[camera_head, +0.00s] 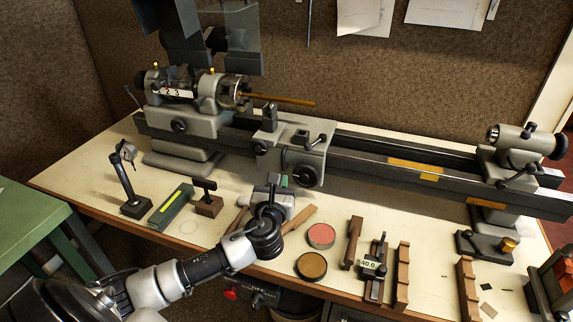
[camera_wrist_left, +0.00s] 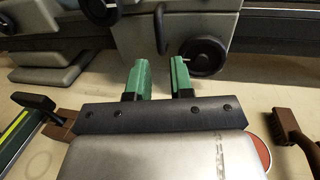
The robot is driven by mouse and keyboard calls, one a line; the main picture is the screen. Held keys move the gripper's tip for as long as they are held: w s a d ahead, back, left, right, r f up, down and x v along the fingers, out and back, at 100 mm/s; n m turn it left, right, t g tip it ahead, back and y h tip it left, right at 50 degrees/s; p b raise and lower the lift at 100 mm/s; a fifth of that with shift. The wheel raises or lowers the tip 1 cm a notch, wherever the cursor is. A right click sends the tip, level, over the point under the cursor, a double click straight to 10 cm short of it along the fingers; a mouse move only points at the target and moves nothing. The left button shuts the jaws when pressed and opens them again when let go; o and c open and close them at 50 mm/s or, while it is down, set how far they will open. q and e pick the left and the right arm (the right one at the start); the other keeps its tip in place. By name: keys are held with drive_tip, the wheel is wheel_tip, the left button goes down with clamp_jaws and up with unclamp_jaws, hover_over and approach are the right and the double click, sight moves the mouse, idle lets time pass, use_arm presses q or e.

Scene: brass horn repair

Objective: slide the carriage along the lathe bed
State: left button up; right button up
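The lathe carriage (camera_head: 296,140) is a grey block with a black tool post, a crank lever and a round black handwheel (camera_head: 306,175) on its front. It sits on the dark lathe bed (camera_head: 380,163), left of the bed's middle, near the headstock (camera_head: 185,105). My left gripper (camera_head: 276,179) is in front of and below the carriage, over the bench. In the left wrist view its two green fingers (camera_wrist_left: 161,78) are apart with nothing between them. The carriage front (camera_wrist_left: 172,38) and handwheel (camera_wrist_left: 204,56) lie just beyond the fingertips. My right gripper is not in view.
The tailstock (camera_head: 518,150) stands at the bed's right end; the bed between it and the carriage is clear.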

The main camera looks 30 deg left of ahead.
sight(282, 164)
use_arm(q)
drive_tip(key=x, duration=0.8)
drive_tip(key=shift+w+a, duration=0.1)
drive_tip(key=shift+w, duration=0.15)
clamp_jaws()
